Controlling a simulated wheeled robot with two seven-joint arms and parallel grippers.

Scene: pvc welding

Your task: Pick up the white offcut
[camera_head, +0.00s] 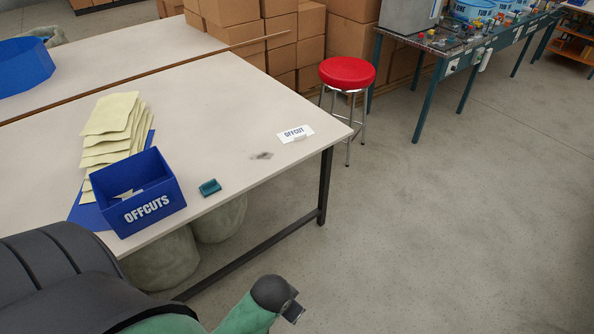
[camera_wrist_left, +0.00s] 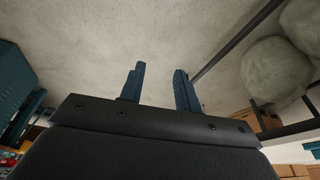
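A white card printed OFFCUT (camera_head: 295,133) lies flat near the right end of the white table. A small pale piece, likely the white offcut (camera_head: 300,137), appears at the card's lower edge, too small to make out clearly. My left gripper (camera_wrist_left: 160,72) shows in the left wrist view with its two dark blue fingers apart and nothing between them. Behind the fingers is bare grey floor, so it is away from the card. Part of a green and black arm of mine is at the bottom of the head view. My right gripper is not in view.
A blue OFFCUTS bin (camera_head: 151,208) with pale pieces stands at the table's near edge. A small teal block (camera_head: 210,187) lies beside it. Pale sheets (camera_head: 110,125) are stacked behind. A red stool (camera_head: 346,73) stands beyond the table (camera_head: 215,100). Table space around the card is clear.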

